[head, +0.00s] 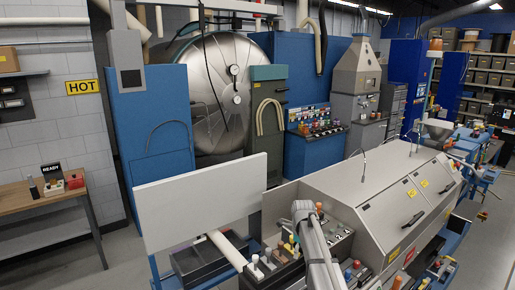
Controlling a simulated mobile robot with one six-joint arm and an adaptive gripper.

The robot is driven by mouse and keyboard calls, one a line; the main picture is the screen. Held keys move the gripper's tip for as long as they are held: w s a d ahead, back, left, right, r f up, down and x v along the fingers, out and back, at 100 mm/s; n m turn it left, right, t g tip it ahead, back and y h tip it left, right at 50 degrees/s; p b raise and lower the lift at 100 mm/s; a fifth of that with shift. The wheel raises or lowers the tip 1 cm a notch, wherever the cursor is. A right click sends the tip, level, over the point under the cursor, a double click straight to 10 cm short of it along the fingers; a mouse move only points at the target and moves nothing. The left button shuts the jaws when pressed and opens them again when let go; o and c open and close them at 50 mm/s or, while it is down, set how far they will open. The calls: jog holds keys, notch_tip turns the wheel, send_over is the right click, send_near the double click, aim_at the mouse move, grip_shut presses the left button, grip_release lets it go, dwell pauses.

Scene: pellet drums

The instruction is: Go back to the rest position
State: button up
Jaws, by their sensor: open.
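A pale grey arm link, which looks like mine, rises from the bottom edge of the head view, right of the middle. I cannot make out my gripper or its fingertips in this view. The link stands in front of a dark control panel (341,246) with several coloured knobs. No pellet drum can be clearly picked out.
A long grey sloped-lid machine (385,190) stands close on the right. A white panel (200,203) stands left of the middle. A large round steel door (222,95) and blue cabinets (150,130) are behind. A wooden bench (38,196) is at the left. Floor shows at far right.

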jog(key=s+f+n+b, duration=0.3)
jog(key=s, duration=0.1)
jog(key=s+f+n+b, duration=0.4)
jog(key=s, duration=0.1)
jog(key=s+f+n+b, duration=0.4)
jog(key=shift+s+d+f, duration=0.15)
jog(key=shift+d+f, duration=0.1)
jog(key=s+f+n+b, duration=1)
jog(key=s+n, duration=0.3)
jog(key=shift+s+d+f+b, duration=0.15)
jog(key=shift+s+f+b, duration=0.1)
jog(key=shift+f+b, duration=0.1)
jog(key=shift+d, duration=0.15)
